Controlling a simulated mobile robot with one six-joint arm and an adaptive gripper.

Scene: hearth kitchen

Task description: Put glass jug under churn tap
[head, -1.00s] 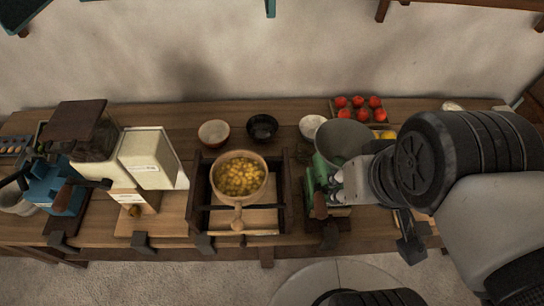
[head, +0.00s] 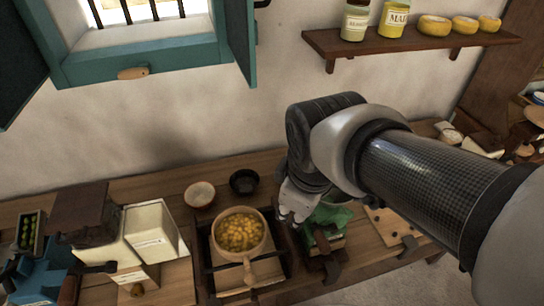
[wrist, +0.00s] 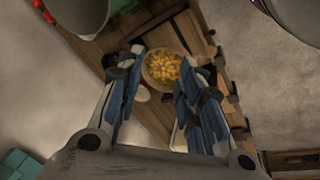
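I cannot make out a glass jug or a churn tap in either view. My gripper (head: 296,204) is above the worktop, in front of the green device to the right of the pan of yellow pieces. In the wrist view my gripper (wrist: 163,72) has its two blue-padded fingers spread apart with nothing between them. The pan (wrist: 163,68) shows beyond the fingers, well below.
The pan (head: 240,232) sits in a dark wooden frame. A pale bowl (head: 200,194) and a black bowl (head: 243,181) stand behind it. The green device (head: 335,215) is partly hidden by my arm. A wall shelf (head: 400,41) holds jars and yellow rounds.

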